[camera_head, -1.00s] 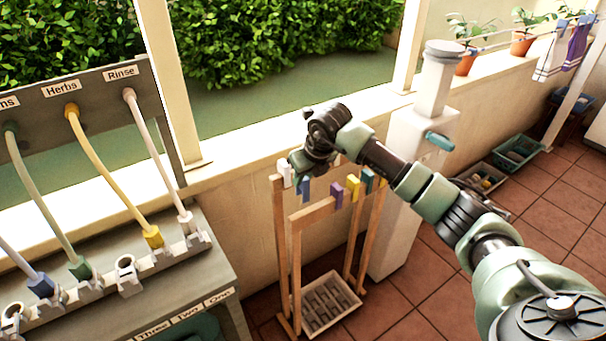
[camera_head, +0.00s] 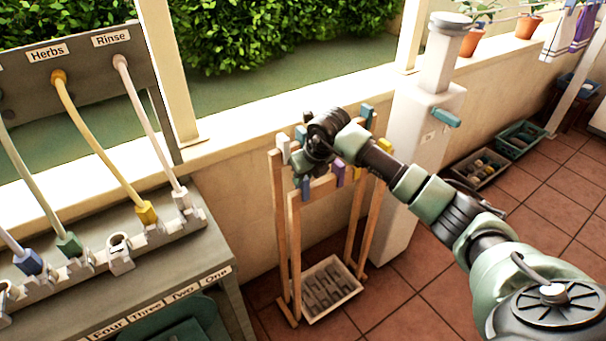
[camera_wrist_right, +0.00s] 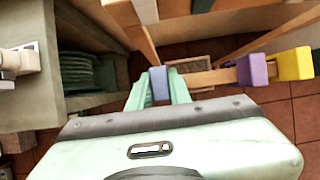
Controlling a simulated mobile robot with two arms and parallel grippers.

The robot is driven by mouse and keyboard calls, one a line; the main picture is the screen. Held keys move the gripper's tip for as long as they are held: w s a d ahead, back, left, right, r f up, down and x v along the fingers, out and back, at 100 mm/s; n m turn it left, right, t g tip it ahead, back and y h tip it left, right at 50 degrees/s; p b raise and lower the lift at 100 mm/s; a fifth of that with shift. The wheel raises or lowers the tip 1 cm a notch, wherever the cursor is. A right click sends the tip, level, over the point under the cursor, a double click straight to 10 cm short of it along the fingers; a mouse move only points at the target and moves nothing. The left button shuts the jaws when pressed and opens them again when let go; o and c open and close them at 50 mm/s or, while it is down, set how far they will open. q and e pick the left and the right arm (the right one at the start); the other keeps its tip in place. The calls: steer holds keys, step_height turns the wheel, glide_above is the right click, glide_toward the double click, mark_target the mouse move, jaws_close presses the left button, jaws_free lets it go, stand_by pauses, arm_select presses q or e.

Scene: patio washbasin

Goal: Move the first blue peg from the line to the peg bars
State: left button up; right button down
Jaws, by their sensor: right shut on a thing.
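My right gripper (camera_head: 304,182) is at the left part of the front bar of the wooden peg bars (camera_head: 296,238). In the wrist view its green fingers are shut on a blue peg (camera_wrist_right: 159,83). The wooden bar (camera_wrist_right: 212,78) runs right from beside the fingers. The fingers hide whether the peg sits on the bar. A purple peg (camera_head: 339,173) and a yellow peg (camera_head: 360,171) are farther right on the bar; they also show in the wrist view. The line carries hanging cloths (camera_head: 560,32) at the far right. My left gripper is not in view.
The back bar holds a white peg (camera_head: 283,148) and a teal peg (camera_head: 367,113). A tray (camera_head: 331,288) lies below between the legs. A bench with hoses (camera_head: 120,285) stands left, and a white pillar (camera_head: 405,180) stands close on the right.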

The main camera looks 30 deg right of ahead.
steer(key=shift+f, duration=0.4)
steer(key=c, duration=1.2)
jaws_free()
steer(key=shift+c, duration=0.2)
step_height(320, 180, up, 8)
steer(key=p, duration=0.4)
steer(key=shift+r+p, duration=0.1)
steer(key=shift+p, duration=0.25)
